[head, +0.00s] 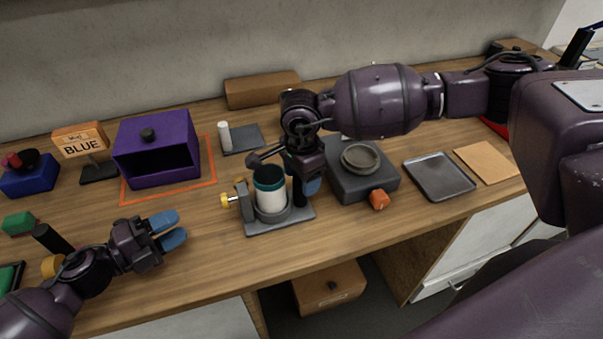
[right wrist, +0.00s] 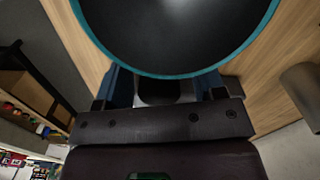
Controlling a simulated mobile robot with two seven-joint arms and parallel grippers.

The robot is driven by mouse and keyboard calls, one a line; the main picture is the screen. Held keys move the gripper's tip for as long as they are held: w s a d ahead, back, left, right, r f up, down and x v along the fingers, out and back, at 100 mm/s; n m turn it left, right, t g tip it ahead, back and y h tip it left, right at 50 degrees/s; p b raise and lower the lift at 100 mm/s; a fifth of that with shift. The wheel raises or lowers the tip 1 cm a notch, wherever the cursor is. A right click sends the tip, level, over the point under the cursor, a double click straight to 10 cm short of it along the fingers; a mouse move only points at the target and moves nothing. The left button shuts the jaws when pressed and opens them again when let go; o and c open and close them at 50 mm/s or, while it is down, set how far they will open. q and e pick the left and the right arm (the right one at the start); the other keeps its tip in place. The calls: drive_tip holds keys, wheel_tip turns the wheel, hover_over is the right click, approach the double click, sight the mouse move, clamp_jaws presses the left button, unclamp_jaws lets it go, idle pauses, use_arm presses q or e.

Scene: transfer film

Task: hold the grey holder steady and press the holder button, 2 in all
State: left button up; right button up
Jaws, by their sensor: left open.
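The grey holder (head: 262,228) stands near the table's front edge in the head view. A white cup or cylinder with a teal rim (head: 270,198) sits in it. A yellow knob (head: 226,200), perhaps the button, sticks out from its left side. A black post (head: 299,193) stands at its right. My right gripper (head: 306,184) points down at the post, fingers spread on either side. In the right wrist view the teal-rimmed round (right wrist: 175,35) fills the top, and gaps show between the blue fingers (right wrist: 160,88) and a dark piece. My left gripper (head: 169,231) is open and empty, left of the holder.
A grey device (head: 380,187) with a round dish and orange knob stands right of the holder, then a dark tray (head: 440,178). A purple box (head: 155,165) and a BLUE sign (head: 82,142) stand at the back left. Bare table lies between my left gripper and the holder.

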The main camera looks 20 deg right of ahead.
drive_tip(key=c, duration=0.9)
use_arm(q)
clamp_jaws()
use_arm(e)
drive_tip(key=shift+c, duration=0.4)
idle(0.6)
